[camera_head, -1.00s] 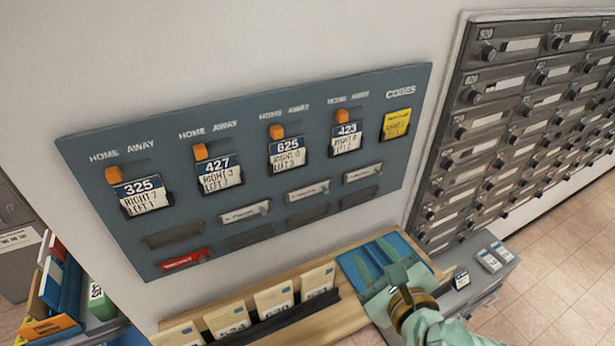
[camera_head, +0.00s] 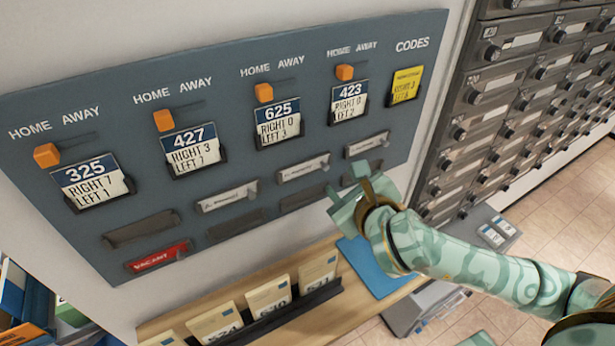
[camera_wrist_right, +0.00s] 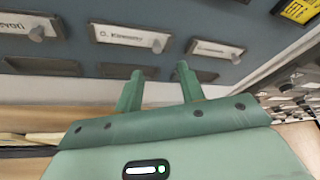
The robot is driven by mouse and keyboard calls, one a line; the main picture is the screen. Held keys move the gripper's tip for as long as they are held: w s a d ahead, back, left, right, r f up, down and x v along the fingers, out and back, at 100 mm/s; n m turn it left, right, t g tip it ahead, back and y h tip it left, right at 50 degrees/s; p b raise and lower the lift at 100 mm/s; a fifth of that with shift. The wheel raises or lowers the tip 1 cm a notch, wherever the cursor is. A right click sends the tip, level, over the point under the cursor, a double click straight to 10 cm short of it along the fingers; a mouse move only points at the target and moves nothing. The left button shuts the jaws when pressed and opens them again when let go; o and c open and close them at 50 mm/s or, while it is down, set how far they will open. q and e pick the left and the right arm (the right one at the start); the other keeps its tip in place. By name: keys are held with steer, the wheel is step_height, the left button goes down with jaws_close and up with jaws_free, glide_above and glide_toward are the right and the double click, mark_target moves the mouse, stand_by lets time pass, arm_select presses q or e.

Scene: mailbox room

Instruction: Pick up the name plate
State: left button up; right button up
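White name plates with small knobs sit in slots on the blue-grey wall board (camera_head: 215,90): a left one (camera_head: 228,196), a middle one (camera_head: 302,168) and a right one (camera_head: 366,144). A red VACANT plate (camera_head: 158,256) sits lower left. My right gripper (camera_head: 346,184) is in front of the board's lower right, just below the right plate. In the right wrist view my right gripper (camera_wrist_right: 159,86) is open and empty, its fingers apart below the middle plate (camera_wrist_right: 130,37) and the right plate (camera_wrist_right: 212,48). I cannot tell whether the fingertips touch the board. My left gripper is out of view.
Below the board is a wooden ledge (camera_head: 350,322) with several cards in a dark rack (camera_head: 285,315) and a blue folder (camera_head: 372,268). Orange sliders and number cards fill the board's upper part. Grey mailboxes (camera_head: 480,130) stand at right.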

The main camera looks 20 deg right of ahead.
mark_target(327, 169)
steer(key=x, duration=0.6)
steer(key=shift+w+a+r+p, duration=0.1)
steer(key=shift+a+r+p, duration=0.15)
steer(key=shift+a+p, duration=0.15)
steer(key=shift+d, duration=0.1)
steer(key=shift+c, duration=0.3)
jaws_close()
